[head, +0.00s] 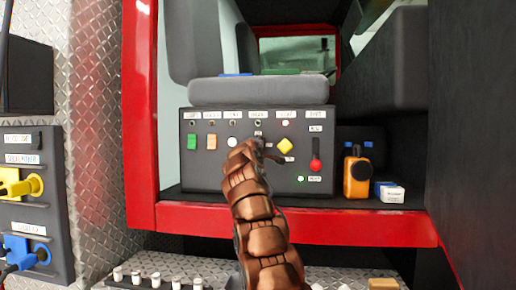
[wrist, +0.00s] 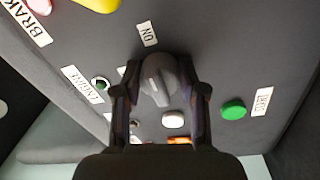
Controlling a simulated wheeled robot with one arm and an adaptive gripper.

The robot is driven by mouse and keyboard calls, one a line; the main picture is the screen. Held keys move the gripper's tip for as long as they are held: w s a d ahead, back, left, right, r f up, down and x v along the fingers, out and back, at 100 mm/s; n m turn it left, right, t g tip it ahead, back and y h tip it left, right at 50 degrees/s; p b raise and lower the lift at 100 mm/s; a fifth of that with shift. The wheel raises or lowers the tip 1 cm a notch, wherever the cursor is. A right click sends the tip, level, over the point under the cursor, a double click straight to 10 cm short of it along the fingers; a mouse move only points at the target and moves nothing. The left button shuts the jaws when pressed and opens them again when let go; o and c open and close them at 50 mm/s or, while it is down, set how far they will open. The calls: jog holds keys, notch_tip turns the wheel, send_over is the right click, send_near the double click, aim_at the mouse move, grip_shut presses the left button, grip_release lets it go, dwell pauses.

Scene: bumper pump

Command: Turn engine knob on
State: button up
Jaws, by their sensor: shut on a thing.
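The dark control panel (head: 210,175) sits inside the red-framed cab opening in the head view. In the wrist view, the grey engine knob (wrist: 158,82) is between the two dark fingers of my gripper (wrist: 160,92), which is shut on it. An ENGINE label (wrist: 82,85) lies to the left of the knob, and an ON label (wrist: 147,33) lies just above it. In the head view, my gripper (head: 262,152) reaches the middle of the panel, and my arm hides the knob there.
A red-knobbed lever (head: 316,165) is farther right. An orange device (head: 356,178) stands right of the panel.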

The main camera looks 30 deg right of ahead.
jog(key=o, duration=1.1)
jog(key=shift+o, duration=0.2)
jog(key=v, duration=1.2)
jog(key=shift+f, duration=0.1)
dwell(0.9)
